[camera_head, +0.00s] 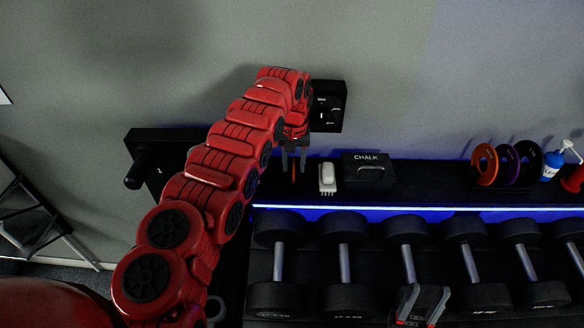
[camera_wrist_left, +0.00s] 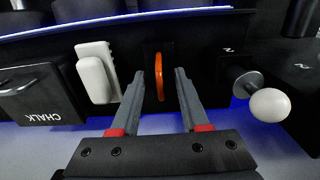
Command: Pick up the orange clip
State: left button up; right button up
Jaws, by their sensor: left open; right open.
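The orange clip (camera_wrist_left: 159,77) stands upright, thin and edge-on, on the dark shelf in the left wrist view. In the head view only a small orange sliver (camera_head: 294,172) of it shows between the fingers. My left gripper (camera_head: 294,160) is open and points down at the shelf by the wall. In the wrist view its two grey fingers (camera_wrist_left: 161,80) stand on either side of the clip, with gaps on both sides. I cannot tell how deep the fingertips reach. My right gripper (camera_head: 422,302) is open and empty at the bottom edge, over the dumbbells.
A white block-like object (camera_head: 327,178) is close right of the left gripper, then a black CHALK box (camera_head: 369,172). Coloured discs (camera_head: 484,165) and a blue bottle (camera_head: 551,166) stand farther right. A white-knobbed peg (camera_wrist_left: 269,105) is close by. Dumbbells (camera_head: 344,262) fill the rack below.

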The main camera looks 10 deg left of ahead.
pick_arm(q)
jog(key=shift+a+f, duration=0.1)
jog(key=shift+d, duration=0.2)
jog(key=c, duration=0.6)
jog(key=shift+a, duration=0.1)
grip_shut()
